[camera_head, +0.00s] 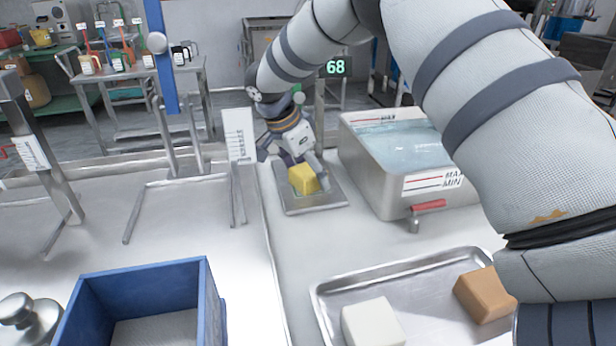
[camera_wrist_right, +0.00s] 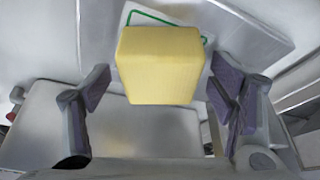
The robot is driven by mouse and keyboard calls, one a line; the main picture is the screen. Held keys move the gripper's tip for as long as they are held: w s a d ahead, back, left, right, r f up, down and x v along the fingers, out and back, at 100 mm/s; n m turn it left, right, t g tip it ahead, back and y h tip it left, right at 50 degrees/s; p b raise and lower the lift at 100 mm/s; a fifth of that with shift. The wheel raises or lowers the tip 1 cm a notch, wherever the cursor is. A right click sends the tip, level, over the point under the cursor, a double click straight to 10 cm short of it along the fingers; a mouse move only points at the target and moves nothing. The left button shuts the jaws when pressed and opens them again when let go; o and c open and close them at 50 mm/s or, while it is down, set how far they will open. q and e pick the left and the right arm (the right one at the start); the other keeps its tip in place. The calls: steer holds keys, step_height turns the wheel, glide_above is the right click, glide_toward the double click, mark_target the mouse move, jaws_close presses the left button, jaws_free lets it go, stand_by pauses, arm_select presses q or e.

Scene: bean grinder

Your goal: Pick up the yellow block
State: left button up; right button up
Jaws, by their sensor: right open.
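The yellow block (camera_head: 303,179) sits on a small metal plate (camera_head: 318,204) in the middle of the bench in the head view. My right gripper (camera_head: 292,163) is just behind and above it. In the right wrist view the yellow block (camera_wrist_right: 160,68) lies between the two spread purple-padded fingers of my right gripper (camera_wrist_right: 160,95), with a gap on each side. The gripper is open and holds nothing. My left gripper does not show.
A metal water tank (camera_head: 377,178) with a red-handled tap (camera_head: 428,207) stands to the right of the plate. A metal tray (camera_head: 436,318) in front holds a white block (camera_head: 372,324) and a brown block (camera_head: 484,295). A blue bin (camera_head: 92,311) stands at the front left.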

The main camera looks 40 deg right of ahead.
steer(key=c, duration=1.4)
steer(key=shift+r, duration=0.15)
